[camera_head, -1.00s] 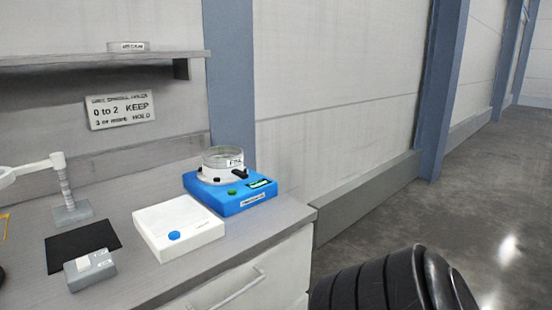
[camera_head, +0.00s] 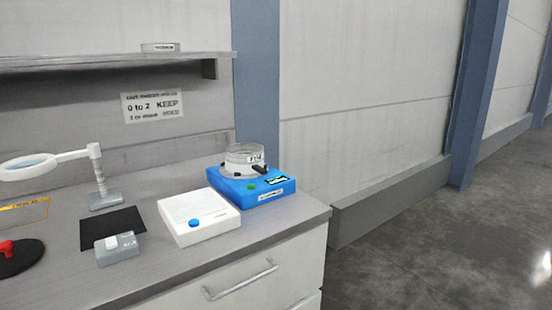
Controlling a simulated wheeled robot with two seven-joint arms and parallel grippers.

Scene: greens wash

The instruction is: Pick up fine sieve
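A round, clear-walled sieve (camera_head: 245,154) with a small label on its front sits on top of a blue shaker machine (camera_head: 265,190) at the right end of the bench. The label is too small to read surely, so I cannot tell whether it is the fine sieve. Neither of my grippers shows in the view.
A shelf (camera_head: 110,60) hangs above. Floor at right is clear.

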